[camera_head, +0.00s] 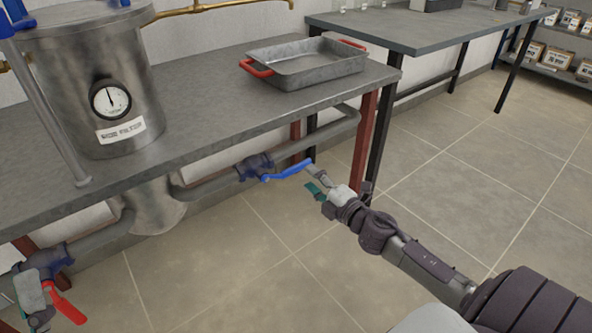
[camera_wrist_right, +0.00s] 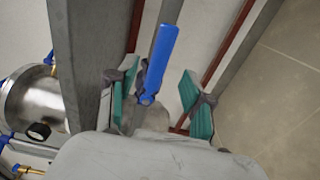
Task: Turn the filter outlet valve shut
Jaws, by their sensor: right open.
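A valve (camera_head: 255,165) with a blue lever handle (camera_head: 287,171) sits on the grey pipe below the table edge. The lever points right, roughly along the pipe. My right gripper (camera_head: 318,183) is at the lever's free end, with its teal-padded fingers apart. In the right wrist view, the blue lever (camera_wrist_right: 158,62) lies between the open fingers of the right gripper (camera_wrist_right: 162,97), with gaps on both sides. I cannot tell whether a pad touches it.
A steel filter vessel (camera_head: 90,70) with a gauge stands through the grey table (camera_head: 205,110). A metal tray (camera_head: 310,65) with red handles rests on it. A red-handled valve (camera_head: 66,307) is at lower left. The tiled floor (camera_head: 460,180) at right is clear.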

